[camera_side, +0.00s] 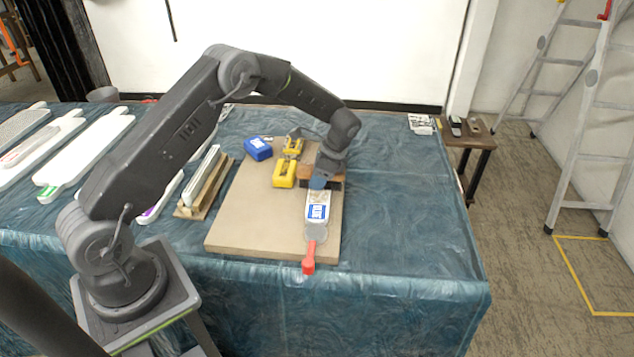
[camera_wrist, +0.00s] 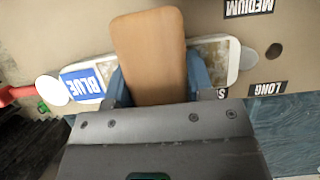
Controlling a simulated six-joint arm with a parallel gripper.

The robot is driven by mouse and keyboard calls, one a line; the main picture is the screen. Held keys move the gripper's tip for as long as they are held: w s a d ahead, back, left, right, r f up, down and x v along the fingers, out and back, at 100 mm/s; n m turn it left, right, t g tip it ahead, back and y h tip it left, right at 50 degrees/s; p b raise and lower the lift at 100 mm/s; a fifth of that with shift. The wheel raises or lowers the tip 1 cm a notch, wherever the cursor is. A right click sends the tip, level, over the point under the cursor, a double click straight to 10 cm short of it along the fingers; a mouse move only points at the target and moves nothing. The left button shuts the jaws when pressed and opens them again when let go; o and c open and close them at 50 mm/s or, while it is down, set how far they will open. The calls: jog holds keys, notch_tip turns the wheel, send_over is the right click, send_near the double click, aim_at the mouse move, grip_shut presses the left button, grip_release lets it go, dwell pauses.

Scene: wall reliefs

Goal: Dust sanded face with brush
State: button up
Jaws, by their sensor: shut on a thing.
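My gripper (camera_side: 321,182) is shut on a brush with a brown wooden back (camera_wrist: 150,55); dark bristles show under it in the side view. In the wrist view the blue fingertips of my gripper (camera_wrist: 158,78) are on both sides of the wooden back. The white paddle-shaped panel (camera_side: 318,209) lies on the tan board (camera_side: 248,217) under the brush, with a label reading BLUE (camera_wrist: 83,84). Speckled tan patches (camera_wrist: 213,62) show on its face on both sides of the brush. The brush hides the middle. I cannot tell whether the bristles touch it.
A red-handled clamp (camera_side: 309,260) is at the panel's near end. Two yellow tools (camera_side: 284,174) and a blue block (camera_side: 258,148) are left of my gripper. A wooden rack (camera_side: 203,187) and several white panels (camera_side: 88,150) lie farther left.

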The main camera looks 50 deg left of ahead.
jog(key=shift+w+a, duration=2.35)
jog(key=shift+a, duration=0.15)
notch_tip(320, 180, up, 8)
jog(key=shift+s, duration=0.1)
